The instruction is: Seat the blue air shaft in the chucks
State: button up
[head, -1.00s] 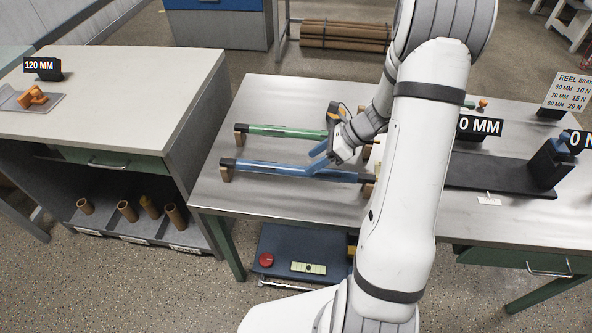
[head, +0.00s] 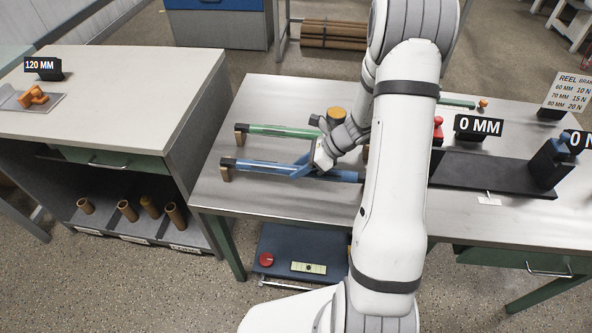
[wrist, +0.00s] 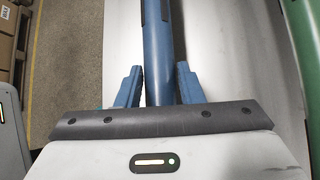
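The blue air shaft (head: 257,167) lies level across the near part of the steel table, its black left end on a small brown support (head: 226,172). Its right end is hidden behind my arm. My gripper (head: 298,171) is over the right half of the shaft. In the wrist view, the blue shaft (wrist: 158,45) runs between my two blue gripper fingers (wrist: 160,80), one on each side. The chucks are not clearly identifiable.
A green shaft (head: 283,131) lies behind the blue one. A black base (head: 480,172) with a dark blue block (head: 549,163) stands at the right, with a "0 MM" sign (head: 480,127) behind it. A side bench (head: 120,90) is at the left.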

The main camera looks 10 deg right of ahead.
grip_shut()
jog(key=shift+r, duration=0.1)
dwell(0.3)
